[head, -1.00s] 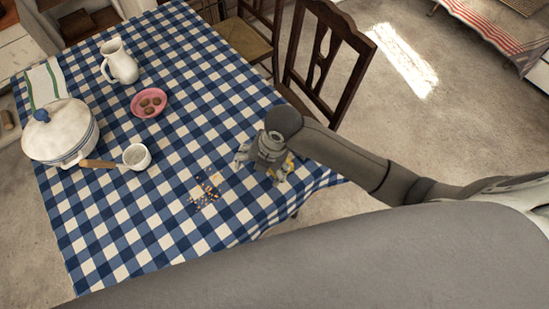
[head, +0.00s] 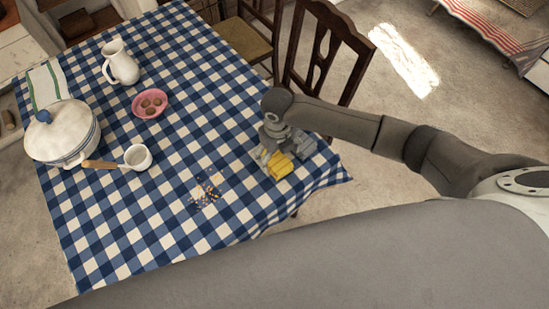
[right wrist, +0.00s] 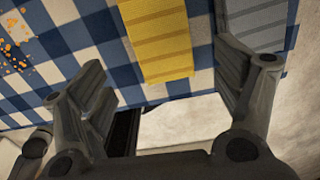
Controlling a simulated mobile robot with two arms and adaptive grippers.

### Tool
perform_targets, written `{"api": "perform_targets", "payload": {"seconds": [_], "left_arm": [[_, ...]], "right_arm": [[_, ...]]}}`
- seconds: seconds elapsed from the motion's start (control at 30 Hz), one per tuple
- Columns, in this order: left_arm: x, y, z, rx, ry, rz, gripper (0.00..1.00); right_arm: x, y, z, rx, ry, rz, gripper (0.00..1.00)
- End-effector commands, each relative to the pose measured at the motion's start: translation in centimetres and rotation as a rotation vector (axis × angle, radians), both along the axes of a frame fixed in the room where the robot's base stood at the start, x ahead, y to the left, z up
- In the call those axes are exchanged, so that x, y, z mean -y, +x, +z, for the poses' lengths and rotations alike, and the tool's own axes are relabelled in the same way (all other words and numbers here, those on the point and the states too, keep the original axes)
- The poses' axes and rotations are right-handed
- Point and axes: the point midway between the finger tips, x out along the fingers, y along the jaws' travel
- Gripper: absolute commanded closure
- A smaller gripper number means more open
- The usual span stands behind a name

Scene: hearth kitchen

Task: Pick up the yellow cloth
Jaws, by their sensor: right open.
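The yellow cloth (head: 280,167) lies folded on the blue-and-white checked tablecloth, near the table's right edge. It also shows at the top of the right wrist view (right wrist: 158,42), with ribbed lines across it. My right gripper (head: 277,146) is over the table just beyond the cloth and partly hides its surroundings in the head view. In the right wrist view the gripper (right wrist: 163,80) is open and empty, its fingers spread to either side of the cloth's near end. The cloth is not gripped. My left gripper is not in view.
A grey-blue folded cloth (right wrist: 258,20) lies right beside the yellow one. Crumbs (head: 207,190) are scattered to the left. A white pot (head: 60,135), a small handled pan (head: 138,158), a jug (head: 122,66) and a pink bowl (head: 150,104) stand farther left. A chair (head: 322,55) stands behind.

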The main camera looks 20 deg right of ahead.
Motion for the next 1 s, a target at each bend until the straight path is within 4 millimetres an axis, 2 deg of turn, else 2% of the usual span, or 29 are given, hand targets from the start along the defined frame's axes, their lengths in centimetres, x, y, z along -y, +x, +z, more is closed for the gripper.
{"api": "perform_targets", "payload": {"seconds": [0.2, 0.33, 0.67, 1.0], "left_arm": [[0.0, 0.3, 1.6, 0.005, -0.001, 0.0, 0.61], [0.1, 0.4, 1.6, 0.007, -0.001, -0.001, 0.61], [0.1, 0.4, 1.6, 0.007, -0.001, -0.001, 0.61], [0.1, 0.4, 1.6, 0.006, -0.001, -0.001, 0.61]], "right_arm": [[0.3, -0.4, -2.7, -0.006, -0.001, -0.003, 0.14], [0.3, -0.3, -4.3, -0.002, -0.001, -0.002, 0.14], [0.3, -0.3, -5.0, -0.001, 0.0, -0.001, 0.14], [0.3, -0.2, -4.9, -0.001, 0.0, -0.001, 0.58]]}}
